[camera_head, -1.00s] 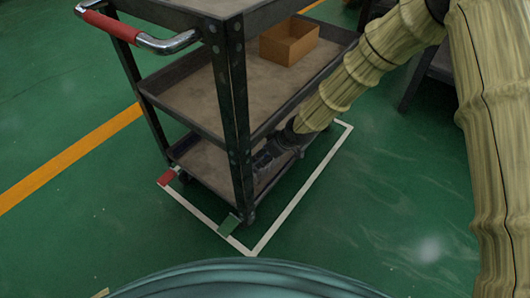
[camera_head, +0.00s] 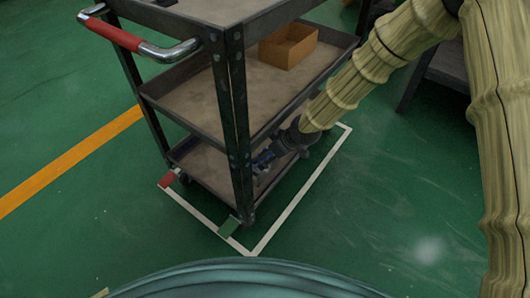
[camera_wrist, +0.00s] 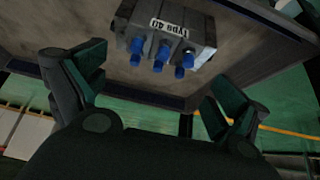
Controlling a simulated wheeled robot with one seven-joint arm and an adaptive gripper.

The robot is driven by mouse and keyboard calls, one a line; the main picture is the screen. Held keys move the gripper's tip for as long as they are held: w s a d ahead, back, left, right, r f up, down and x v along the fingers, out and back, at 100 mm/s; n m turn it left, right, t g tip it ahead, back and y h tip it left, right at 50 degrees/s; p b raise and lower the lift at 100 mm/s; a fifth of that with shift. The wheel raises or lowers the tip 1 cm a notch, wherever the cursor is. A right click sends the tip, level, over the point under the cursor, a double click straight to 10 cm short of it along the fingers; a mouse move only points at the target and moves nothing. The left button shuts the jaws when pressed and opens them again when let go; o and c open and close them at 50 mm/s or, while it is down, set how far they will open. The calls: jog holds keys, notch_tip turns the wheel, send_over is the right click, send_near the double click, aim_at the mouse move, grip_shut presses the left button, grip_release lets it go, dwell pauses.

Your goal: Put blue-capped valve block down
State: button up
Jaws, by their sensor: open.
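The blue-capped valve block (camera_wrist: 178,30) is a grey block with several blue caps and a label reading "TYPE 40". In the wrist view it rests on a brown-grey shelf, apart from my gripper's fingers. My gripper (camera_wrist: 155,95) is open and empty, with its two green-padded fingers spread wide below the block in the picture. In the head view my gripper (camera_head: 264,160) reaches into the lower level of the cart from the right. A small blue patch shows by it, but the block cannot be made out clearly there.
The dark cart (camera_head: 236,110) has three shelves, posts and a red-and-chrome handle (camera_head: 115,31). White floor lines (camera_head: 300,197) frame the cart. The green floor in front is clear.

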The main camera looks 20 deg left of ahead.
jog(key=p+v, duration=0.3)
jog(key=v, duration=0.6)
jog(key=shift+f, duration=0.15)
jog(key=s+d+f+m+g+h, duration=0.15)
jog(key=s+d+f+m, duration=0.35)
jog(key=s+d+f, duration=0.55)
jog(key=s+d+f+m+h, duration=0.2)
jog(key=s+d+f+m, duration=0.5)
jog(key=s+d, duration=0.65)
jog(key=s+d+f+m+h, duration=0.2)
jog(key=s+d, duration=0.8)
jog(key=d, duration=0.1)
jog(key=shift+d+g+h, duration=0.25)
jog(key=shift+g+h, duration=0.1)
jog(key=shift+s+f, duration=0.1)
jog(key=shift+s, duration=0.05)
